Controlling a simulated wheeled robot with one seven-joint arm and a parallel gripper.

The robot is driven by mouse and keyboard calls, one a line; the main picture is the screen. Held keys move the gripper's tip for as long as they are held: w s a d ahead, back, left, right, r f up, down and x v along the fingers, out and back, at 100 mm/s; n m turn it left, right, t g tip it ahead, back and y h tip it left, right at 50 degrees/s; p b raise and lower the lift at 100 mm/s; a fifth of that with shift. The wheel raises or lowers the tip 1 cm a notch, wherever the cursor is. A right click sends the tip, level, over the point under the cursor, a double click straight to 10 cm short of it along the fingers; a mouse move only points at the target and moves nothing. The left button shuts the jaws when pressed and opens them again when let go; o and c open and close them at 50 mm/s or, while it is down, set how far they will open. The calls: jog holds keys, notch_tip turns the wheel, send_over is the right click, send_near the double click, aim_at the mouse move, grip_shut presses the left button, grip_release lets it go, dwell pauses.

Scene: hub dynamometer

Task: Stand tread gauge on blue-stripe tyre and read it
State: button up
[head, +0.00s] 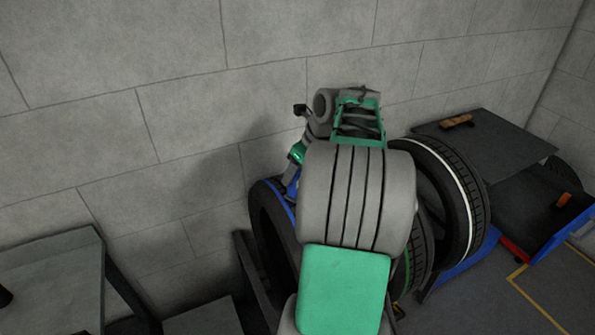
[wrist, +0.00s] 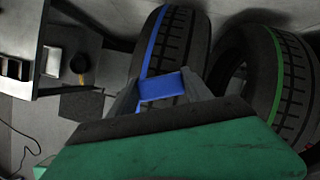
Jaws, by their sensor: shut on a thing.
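The blue-stripe tyre (head: 264,225) stands at the left of a row of tyres, largely hidden behind my arm in the head view. In the wrist view its tread and blue stripe face me (wrist: 178,45). My gripper (wrist: 160,88) is shut on a blue block, which I take to be the tread gauge (wrist: 162,87). The block lies in front of the tyre's tread in the wrist view; I cannot tell whether they touch. In the head view a bit of blue (head: 292,188) shows below the wrist, close to the tyre's top. No reading is visible.
A green-stripe tyre (wrist: 278,75) stands right beside it, then a white-stripe tyre (head: 462,190). A dark tabletop (head: 490,140) holds an orange-brown item (head: 457,121). A grey bench (head: 50,275) stands at left. The block wall is close behind my arm.

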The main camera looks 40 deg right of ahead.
jog(key=shift+f, duration=0.55)
dwell(1.4)
jog(key=o, duration=1.5)
jog(key=v, duration=0.8)
jog(key=shift+p, duration=0.3)
